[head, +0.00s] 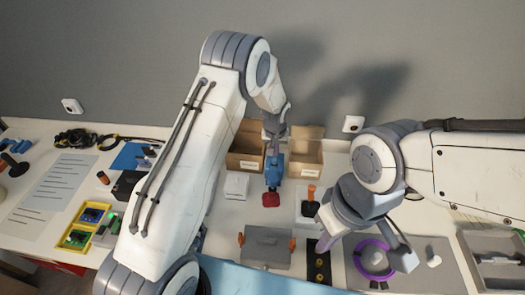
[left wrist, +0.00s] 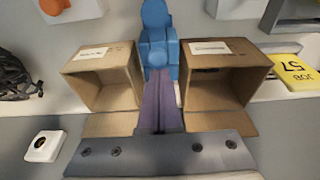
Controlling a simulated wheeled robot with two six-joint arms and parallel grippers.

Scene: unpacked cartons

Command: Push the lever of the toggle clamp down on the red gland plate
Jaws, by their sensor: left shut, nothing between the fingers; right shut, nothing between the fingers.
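A red piece (head: 270,200) lies on the bench in the middle of the head view, at the near end of a blue upright body (head: 272,172). I take these for the red gland plate and the clamp, but the lever is not clear. The blue body also shows at the top of the left wrist view (left wrist: 157,38); the red piece is out of that view. My left gripper (head: 274,147) is shut and empty, just behind the blue body. Its purple fingers (left wrist: 160,82) point at it; contact cannot be told. My right gripper (head: 324,242) is shut and empty at the right.
Two open cartons (head: 247,148) (head: 306,155) stand behind the blue body, either side of my left gripper. An orange-handled device (head: 310,195) stands to its right. A grey box (head: 266,247) with orange latches sits in front. A purple ring (head: 373,257) lies near my right gripper.

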